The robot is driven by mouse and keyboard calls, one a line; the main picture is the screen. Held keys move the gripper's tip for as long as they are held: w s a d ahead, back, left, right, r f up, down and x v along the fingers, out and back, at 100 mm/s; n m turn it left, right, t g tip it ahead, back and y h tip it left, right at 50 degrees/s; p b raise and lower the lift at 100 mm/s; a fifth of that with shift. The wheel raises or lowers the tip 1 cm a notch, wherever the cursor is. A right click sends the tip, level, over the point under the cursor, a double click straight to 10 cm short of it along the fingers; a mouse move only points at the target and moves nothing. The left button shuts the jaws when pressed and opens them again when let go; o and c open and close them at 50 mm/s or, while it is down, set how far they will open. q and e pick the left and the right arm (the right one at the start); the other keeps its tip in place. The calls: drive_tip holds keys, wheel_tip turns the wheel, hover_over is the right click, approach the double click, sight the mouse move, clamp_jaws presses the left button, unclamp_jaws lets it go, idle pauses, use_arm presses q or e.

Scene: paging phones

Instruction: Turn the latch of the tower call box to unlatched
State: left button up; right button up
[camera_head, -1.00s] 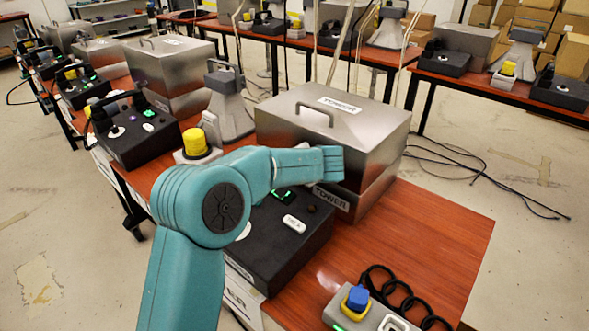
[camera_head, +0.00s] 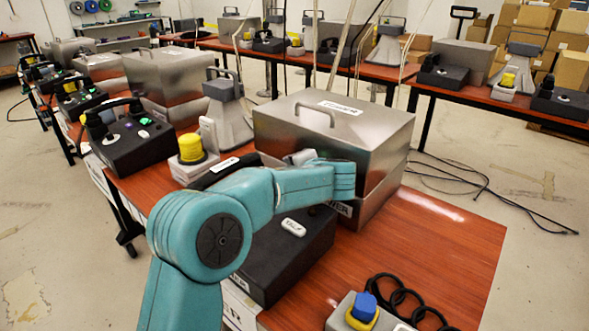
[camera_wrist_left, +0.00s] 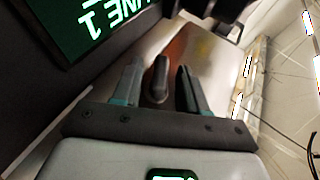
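The tower call box, a metal box (camera_head: 330,135) with a lid handle and a TOWER label, stands on the red-brown table in the head view. Its lid is down. My teal left arm crosses in front of it and hides much of its front. In the left wrist view my left gripper (camera_wrist_left: 159,88) is open, with one finger on each side of a dark upright knob (camera_wrist_left: 157,78), apparently the latch. Whether the fingers touch it, and its exact turn, I cannot tell. The right gripper is not in view.
A black console (camera_head: 285,255) with a TALK button lies under my arm; a LINE 1 screen (camera_wrist_left: 85,22) shows close by in the wrist view. A yellow beacon (camera_head: 191,149) and a grey horn (camera_head: 228,110) stand left.

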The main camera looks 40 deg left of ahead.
use_arm(q)
drive_tip(key=v, duration=1.6)
drive_tip(key=shift+s+d, duration=0.1)
drive_tip(key=p+x, duration=0.4)
drive_tip(key=x, duration=0.1)
drive_tip(key=p+x, duration=0.4)
drive_tip(key=x, duration=0.1)
drive_tip(key=p+x, duration=0.4)
drive_tip(key=x, duration=0.1)
drive_tip(key=shift+w+p, duration=0.3)
drive_tip(key=shift+w, duration=0.2)
